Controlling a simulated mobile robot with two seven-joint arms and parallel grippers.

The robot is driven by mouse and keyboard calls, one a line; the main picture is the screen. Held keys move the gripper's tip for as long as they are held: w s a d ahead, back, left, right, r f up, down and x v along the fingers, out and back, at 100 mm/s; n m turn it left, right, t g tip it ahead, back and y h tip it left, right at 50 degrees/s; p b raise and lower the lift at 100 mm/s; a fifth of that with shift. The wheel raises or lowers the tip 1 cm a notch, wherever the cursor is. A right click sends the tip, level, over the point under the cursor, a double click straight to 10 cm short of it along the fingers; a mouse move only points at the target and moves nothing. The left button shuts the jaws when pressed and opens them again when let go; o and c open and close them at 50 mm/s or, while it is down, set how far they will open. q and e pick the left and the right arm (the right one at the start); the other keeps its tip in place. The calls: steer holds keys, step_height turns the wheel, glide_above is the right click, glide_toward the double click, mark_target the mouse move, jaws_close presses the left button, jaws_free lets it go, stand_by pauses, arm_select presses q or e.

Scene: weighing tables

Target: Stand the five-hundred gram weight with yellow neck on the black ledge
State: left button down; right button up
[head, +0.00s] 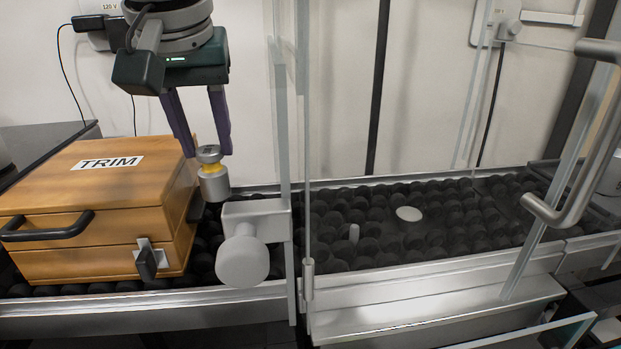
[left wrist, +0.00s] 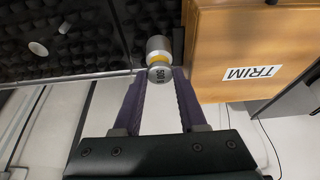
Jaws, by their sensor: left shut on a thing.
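The weight with the yellow neck (head: 214,184) is a silver cylinder with a knob on top and a yellow band below it. My left gripper (head: 208,150) is shut on its knob, holding it upright beside the right side of the wooden box. In the left wrist view the weight (left wrist: 158,47) shows between my fingertips (left wrist: 159,74), with dark markings on the knob top too small to read surely. A dark flat surface (head: 42,143) lies behind the box at far left; I cannot tell whether it is the black ledge. My right gripper is not in view.
The wooden box labelled TRIM (head: 95,200) stands left on the black studded bed. A clear upright panel with a grey round knob (head: 242,260) stands close right of the weight.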

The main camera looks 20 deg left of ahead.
mark_target(211, 181)
arm_select(q)
step_height(211, 181, down, 8)
steer(key=shift+r+b, duration=0.1)
steer(key=shift+b, duration=1)
steer(key=shift+c, duration=2.3)
jaws_free()
